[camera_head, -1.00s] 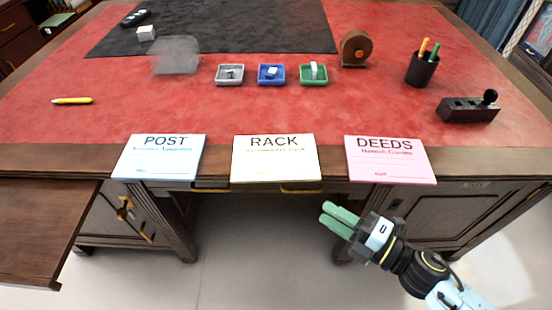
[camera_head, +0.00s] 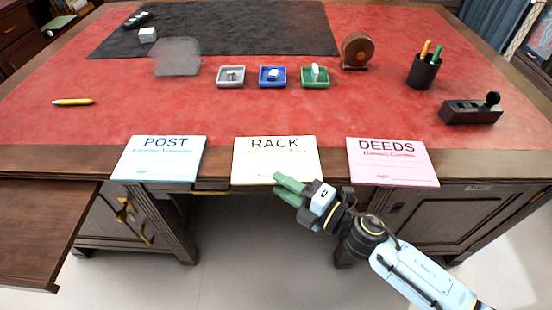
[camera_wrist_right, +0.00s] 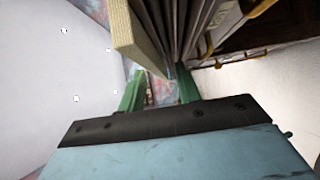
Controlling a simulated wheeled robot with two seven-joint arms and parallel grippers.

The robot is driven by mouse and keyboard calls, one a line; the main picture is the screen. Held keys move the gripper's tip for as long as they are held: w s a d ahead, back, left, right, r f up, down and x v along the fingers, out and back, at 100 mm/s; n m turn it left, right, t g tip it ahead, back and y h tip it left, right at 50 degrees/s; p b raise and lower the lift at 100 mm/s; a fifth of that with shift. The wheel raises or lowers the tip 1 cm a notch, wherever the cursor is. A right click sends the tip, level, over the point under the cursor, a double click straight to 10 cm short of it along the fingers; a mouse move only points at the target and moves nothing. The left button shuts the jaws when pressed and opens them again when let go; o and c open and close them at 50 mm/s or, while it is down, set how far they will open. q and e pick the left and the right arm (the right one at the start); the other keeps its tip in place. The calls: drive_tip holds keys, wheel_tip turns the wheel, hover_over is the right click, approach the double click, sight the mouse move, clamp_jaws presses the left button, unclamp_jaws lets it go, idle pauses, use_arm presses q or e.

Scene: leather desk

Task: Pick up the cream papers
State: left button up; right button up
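The cream papers (camera_head: 275,172), marked RACK, lie flat at the desk's front edge, between the blue-edged POST papers (camera_head: 160,160) and the pink DEEDS papers (camera_head: 392,164). My right gripper (camera_head: 287,187) is at their front edge, its green fingertips overlapping the lower right part of the cream papers in the head view. In the right wrist view the two green fingers (camera_wrist_right: 158,92) stand apart. A thick cream edge (camera_wrist_right: 138,38) shows just ahead of them there; I cannot tell whether it is between them. My left gripper is not in view.
Small grey (camera_head: 231,83), blue (camera_head: 280,82) and green (camera_head: 322,82) trays sit behind the papers. A tape dispenser (camera_head: 357,50), pen cup (camera_head: 423,72) and dark stamp block (camera_head: 471,112) stand right. The red leather (camera_head: 230,120) between trays and papers is clear.

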drive_tip(key=shift+w+a, duration=0.25)
drive_tip(key=shift+a, duration=0.15)
drive_tip(key=shift+c, duration=0.2)
clamp_jaws()
drive_tip(key=shift+r, duration=0.15)
